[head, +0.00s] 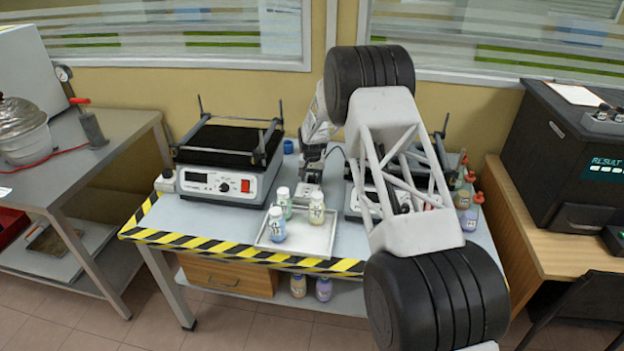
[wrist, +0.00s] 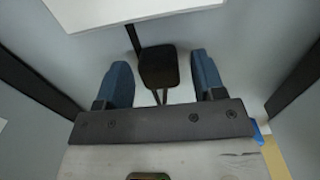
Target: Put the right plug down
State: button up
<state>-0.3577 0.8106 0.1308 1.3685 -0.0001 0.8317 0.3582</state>
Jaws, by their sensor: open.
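A black plug (wrist: 158,68) with a dark cable lies on the grey table top (wrist: 225,50) in the wrist view. My gripper (wrist: 162,85) is open, with one blue finger on each side of the plug and a visible gap to each. Two thin pale strips show at the plug's near end. In the head view my gripper (head: 311,170) is low over the back middle of the table, between the two shaker machines. The plug cannot be made out there. I cannot tell whether the fingers touch the table.
The left shaker (head: 222,165) stands left of my gripper; the right shaker (head: 360,200) is partly hidden by my arm. A white tray (head: 290,240) with several capped bottles is in front. More bottles (head: 466,200) stand at the right edge. A blue cap (head: 288,146) is at the back.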

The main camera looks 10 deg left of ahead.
aim_at(312, 177)
notch_tip(312, 177, up, 13)
jog(key=shift+f, duration=0.2)
dwell(0.4)
dwell(0.3)
dwell(0.4)
jog(key=s+d+r, duration=0.6)
jog(key=r, duration=0.2)
jog(key=s+d+r, duration=0.5)
jog(key=d+r, duration=0.2)
jog(key=r, duration=0.2)
jog(key=s+d+r+t, duration=0.1)
jog(key=s+d+r, duration=0.5)
jog(key=s, duration=0.4)
jog(key=s+d+r, duration=0.5)
jog(key=s+d, duration=0.1)
jog(key=s, duration=0.3)
jog(key=s+d, duration=0.4)
jog(key=s, duration=0.8)
jog(key=s+d+f+t, duration=0.1)
jog(key=s+d, duration=0.3)
jog(key=s, duration=0.9)
jog(key=s+d+f, duration=0.1)
jog(key=s+d, duration=0.3)
jog(key=s, duration=0.9)
jog(key=shift+t, duration=0.3)
